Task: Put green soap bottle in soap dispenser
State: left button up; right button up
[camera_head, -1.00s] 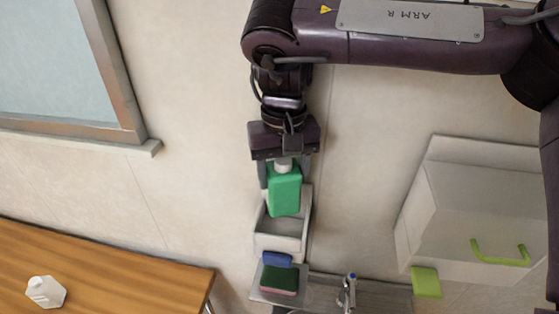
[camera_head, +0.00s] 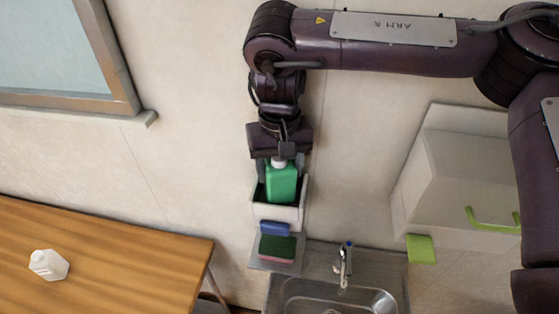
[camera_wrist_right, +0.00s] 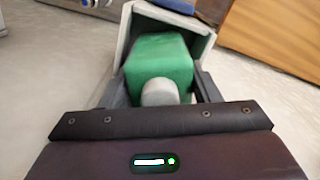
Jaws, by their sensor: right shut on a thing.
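The green soap bottle (camera_head: 281,184) with a white cap is upright at the white soap dispenser (camera_head: 277,212), a wall-mounted open box. Its lower part is hidden behind the dispenser's front wall. My right gripper (camera_head: 280,164) is above it, shut on the bottle's top. In the right wrist view the green bottle (camera_wrist_right: 160,62) sits between the fingers of my right gripper (camera_wrist_right: 159,92), inside the rim of the dispenser (camera_wrist_right: 203,24). Whether the bottle touches the dispenser's floor is hidden. My left gripper is not in view.
Below the dispenser a small shelf (camera_head: 262,265) holds a green and pink sponge (camera_head: 277,247) and a blue one (camera_head: 274,228). A faucet (camera_head: 344,266) and steel sink (camera_head: 300,290) are to the right.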

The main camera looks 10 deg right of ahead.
jog(key=shift+f+b, duration=0.35)
jog(key=shift+f, duration=0.2)
dwell(0.4)
jog(key=o, duration=1.4)
jog(key=shift+c, duration=0.2)
notch_tip(320, 180, up, 8)
jog(key=shift+f+b, duration=0.1)
jog(key=shift+b, duration=0.6)
